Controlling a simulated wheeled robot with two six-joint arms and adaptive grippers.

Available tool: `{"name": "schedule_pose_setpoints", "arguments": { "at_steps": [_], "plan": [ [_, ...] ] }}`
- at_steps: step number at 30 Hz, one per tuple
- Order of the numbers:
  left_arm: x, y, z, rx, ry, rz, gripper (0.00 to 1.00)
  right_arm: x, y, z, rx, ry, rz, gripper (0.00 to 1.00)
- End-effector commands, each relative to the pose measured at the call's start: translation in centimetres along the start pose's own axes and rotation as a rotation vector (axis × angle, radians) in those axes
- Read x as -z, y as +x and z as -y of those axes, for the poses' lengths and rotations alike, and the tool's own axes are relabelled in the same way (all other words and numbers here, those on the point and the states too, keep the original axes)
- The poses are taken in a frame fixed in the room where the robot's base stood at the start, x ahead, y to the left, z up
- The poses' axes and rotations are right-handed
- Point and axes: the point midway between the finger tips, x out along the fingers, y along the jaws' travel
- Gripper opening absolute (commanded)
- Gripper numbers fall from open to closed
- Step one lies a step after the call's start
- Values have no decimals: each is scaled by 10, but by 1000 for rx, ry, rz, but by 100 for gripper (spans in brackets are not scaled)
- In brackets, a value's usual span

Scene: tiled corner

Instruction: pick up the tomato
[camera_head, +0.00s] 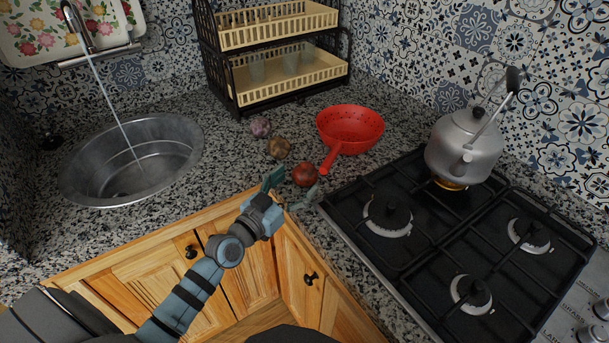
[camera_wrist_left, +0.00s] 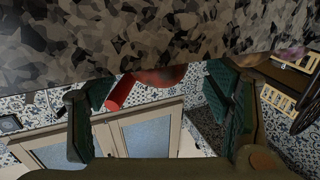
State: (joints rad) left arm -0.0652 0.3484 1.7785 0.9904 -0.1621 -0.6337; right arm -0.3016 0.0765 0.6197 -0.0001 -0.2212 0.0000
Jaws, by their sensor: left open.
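The red tomato (camera_head: 304,174) sits on the granite counter, just in front of the red colander's handle. My left gripper (camera_head: 291,188) is open at the counter's front edge, its fingertips close to the tomato, one to the left and one at the lower right. In the left wrist view the open fingers (camera_wrist_left: 163,103) frame a reddish round shape that looks like the tomato (camera_wrist_left: 160,76), partly hidden by the counter's dark surface. I cannot tell whether a finger touches it. My right gripper is not in view.
A red colander (camera_head: 350,128) stands behind the tomato; its handle points toward it. A brown onion-like item (camera_head: 278,148) and a purple one (camera_head: 261,127) lie behind left. A black gas hob (camera_head: 400,265) with a kettle (camera_head: 464,146) is right; a sink (camera_head: 165,170) is left.

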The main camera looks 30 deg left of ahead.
Motion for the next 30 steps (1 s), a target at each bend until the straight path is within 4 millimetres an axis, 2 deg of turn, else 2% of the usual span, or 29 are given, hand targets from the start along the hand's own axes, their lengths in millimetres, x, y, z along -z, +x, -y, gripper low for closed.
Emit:
{"name": "schedule_pose_setpoints", "arguments": {
  "at_steps": [1, 3, 6, 13, 23, 30],
  "plan": [
    [10, 10, -1, 1, -4, -4, 72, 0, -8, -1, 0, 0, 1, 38],
    [17, 23, -2, 0, -3, -4, 72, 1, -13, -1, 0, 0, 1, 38],
    [11, 38, -2, 1, -2, -2, 72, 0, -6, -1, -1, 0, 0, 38],
    [11, 41, -2, 0, 0, 0, 72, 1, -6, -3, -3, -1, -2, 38],
    [11, 41, -2, 0, 0, 0, 19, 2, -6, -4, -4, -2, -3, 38],
    [12, 41, -2, 0, 0, -1, 18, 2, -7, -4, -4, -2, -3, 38]
  ]
}}
